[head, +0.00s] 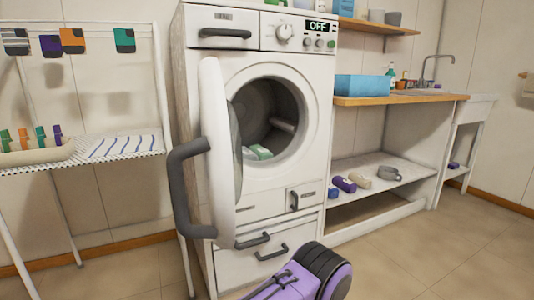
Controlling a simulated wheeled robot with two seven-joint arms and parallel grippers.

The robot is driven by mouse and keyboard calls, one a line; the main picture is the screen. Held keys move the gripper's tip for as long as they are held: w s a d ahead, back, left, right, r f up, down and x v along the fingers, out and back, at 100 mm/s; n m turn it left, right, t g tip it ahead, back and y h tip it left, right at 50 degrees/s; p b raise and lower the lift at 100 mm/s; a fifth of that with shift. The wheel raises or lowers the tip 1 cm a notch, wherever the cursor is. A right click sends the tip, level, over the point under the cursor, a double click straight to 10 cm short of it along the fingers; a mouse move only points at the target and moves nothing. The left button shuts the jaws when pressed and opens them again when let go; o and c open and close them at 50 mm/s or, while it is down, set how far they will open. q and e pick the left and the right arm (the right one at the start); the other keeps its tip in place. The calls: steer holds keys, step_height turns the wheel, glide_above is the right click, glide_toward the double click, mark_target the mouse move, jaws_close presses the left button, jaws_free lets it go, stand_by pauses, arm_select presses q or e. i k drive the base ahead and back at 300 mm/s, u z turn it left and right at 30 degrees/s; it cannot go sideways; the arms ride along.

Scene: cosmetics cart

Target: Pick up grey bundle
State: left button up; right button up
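A small grey bundle (390,173) lies on the white lower shelf (372,160) under the wooden counter, on the right side of the view. It is at the right end of a loose row with a beige bundle (360,173), a purple bundle (344,184) and a blue bundle (333,193). Nothing covers the grey bundle from this view.
A washing machine (222,55) stands at centre with its door (222,175) swung open toward me; green and white items (258,152) lie inside. A purple and black object (300,280) is in front. A drying rack (110,150) stands left. Floor at right is clear.

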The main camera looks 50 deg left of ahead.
mark_target(248, 155)
steer(key=i, duration=2.45)
steer(key=u, duration=0.9)
